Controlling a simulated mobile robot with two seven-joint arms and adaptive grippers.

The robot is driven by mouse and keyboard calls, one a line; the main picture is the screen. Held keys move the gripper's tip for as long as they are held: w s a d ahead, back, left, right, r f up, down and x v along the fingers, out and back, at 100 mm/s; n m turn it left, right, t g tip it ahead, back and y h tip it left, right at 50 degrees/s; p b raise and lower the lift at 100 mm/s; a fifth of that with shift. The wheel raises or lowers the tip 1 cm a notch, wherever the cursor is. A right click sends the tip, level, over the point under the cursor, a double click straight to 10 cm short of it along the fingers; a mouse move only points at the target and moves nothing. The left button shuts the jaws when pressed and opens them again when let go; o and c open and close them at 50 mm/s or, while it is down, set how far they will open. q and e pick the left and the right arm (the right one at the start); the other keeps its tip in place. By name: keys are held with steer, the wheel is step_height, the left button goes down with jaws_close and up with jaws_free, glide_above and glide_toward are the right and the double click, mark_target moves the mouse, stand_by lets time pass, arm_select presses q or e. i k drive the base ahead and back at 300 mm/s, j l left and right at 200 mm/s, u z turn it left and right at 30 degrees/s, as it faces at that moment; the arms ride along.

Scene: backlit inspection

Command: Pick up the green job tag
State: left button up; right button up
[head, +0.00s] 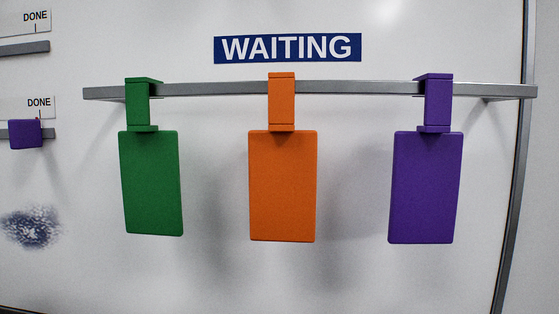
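The green job tag (151,185) hangs on the left part of a grey rail (210,90) in the head view. Its narrow upper part hooks over the rail and its flat rectangular plate hangs below. It looks upright, with nothing in front of it. Neither of my grippers shows in the head view.
An orange tag (283,188) hangs mid-rail and a purple tag (424,190) hangs to its right, with gaps between them. A WAITING sign (287,48) is above. At the left edge are two DONE labels, short ledges and a small purple piece (25,134).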

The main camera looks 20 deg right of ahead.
mark_target(148, 156)
steer(key=k+z, duration=0.25)
steer(key=k, duration=0.2)
steer(key=k+l+z, duration=0.1)
steer(key=k+z, duration=0.15)
steer(key=k, duration=0.15)
